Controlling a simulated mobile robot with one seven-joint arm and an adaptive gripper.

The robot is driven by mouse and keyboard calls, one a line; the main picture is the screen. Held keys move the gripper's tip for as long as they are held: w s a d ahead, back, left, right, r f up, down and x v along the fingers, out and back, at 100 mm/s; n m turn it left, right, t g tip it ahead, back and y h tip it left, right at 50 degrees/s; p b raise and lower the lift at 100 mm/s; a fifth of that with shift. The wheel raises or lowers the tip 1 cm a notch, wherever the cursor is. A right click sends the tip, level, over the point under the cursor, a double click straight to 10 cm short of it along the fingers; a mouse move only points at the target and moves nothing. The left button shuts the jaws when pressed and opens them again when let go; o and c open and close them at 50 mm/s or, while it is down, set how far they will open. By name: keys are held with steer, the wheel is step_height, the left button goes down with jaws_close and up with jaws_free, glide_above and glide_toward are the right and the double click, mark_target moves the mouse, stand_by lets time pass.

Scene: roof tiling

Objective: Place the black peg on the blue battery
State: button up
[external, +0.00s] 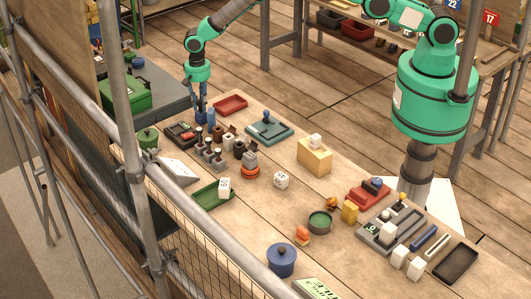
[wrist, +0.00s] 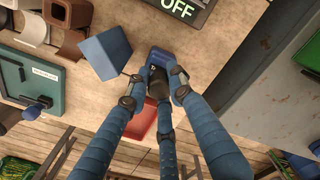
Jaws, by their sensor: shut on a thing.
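My gripper (wrist: 160,82) has blue segmented fingers with dark tips. In the wrist view they are closed in around a small black peg (wrist: 157,80) with a pale mark on it. A blue piece, which looks like the blue battery (wrist: 158,56), shows just beyond the peg; I cannot tell whether the two touch. In the external view my gripper (external: 204,118) points down at the far left part of the table, and its fingers hide the held peg. I cannot clearly tell the battery from the fingers there.
A blue block (wrist: 105,53) lies left of the fingertips. The dark OFF tray (external: 181,133), red tray (external: 231,104) and teal board (external: 269,128) lie close around my gripper. Brown and dark parts stand in front of it.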

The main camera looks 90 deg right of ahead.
mark_target(200, 100)
steer(key=shift+f, duration=0.15)
steer(key=o, duration=0.8)
steer(key=shift+r, duration=0.2)
step_height(200, 100, up, 12)
steer(key=shift+b, duration=0.3)
stand_by(0.8)
